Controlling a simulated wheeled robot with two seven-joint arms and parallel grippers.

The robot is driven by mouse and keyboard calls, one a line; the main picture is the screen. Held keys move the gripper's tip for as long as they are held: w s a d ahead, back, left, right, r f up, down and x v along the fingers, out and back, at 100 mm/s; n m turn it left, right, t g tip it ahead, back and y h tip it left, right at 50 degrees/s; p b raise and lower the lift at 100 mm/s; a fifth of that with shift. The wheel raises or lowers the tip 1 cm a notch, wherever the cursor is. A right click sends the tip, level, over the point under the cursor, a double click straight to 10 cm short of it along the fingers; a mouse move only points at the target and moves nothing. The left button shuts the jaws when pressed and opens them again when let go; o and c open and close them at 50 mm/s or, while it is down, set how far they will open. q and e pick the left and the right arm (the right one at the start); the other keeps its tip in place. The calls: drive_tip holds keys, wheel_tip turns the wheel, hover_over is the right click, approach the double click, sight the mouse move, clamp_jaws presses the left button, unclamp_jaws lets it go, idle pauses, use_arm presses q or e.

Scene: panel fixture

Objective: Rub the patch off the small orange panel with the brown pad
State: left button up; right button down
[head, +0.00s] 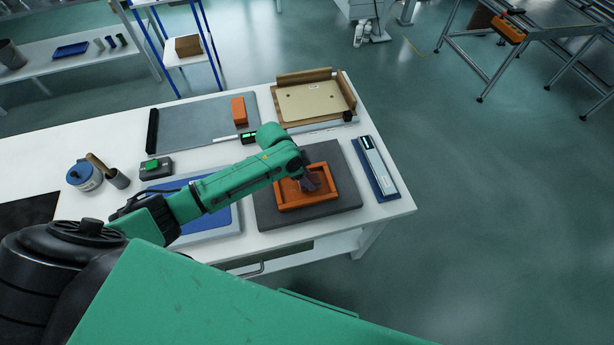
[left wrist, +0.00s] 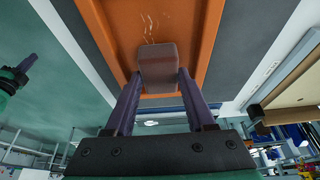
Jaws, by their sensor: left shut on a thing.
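The small orange panel (head: 290,188) is a shallow tray-like piece with a raised rim, lying on a dark grey mat. It fills the top of the left wrist view (left wrist: 120,22). My left gripper (head: 312,184) is over the panel, its purple fingers (left wrist: 158,85) shut on the brown pad (left wrist: 158,66). The pad is at the panel's face; I cannot tell whether it touches. Faint whitish marks (left wrist: 149,27) show on the panel just beyond the pad. What seems to be my right gripper (left wrist: 20,72) shows partly at the left edge of the left wrist view.
A dark grey mat (head: 262,212) surrounds the panel. A blue tray with a long pale device (head: 378,165) lies to the right. A wooden-framed beige panel (head: 312,101), an orange block (head: 239,110) and a green-button box (head: 155,167) stand farther off. The table's front edge is close.

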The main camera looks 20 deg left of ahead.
use_arm(q)
drive_tip(key=shift+f, duration=0.3)
idle(0.4)
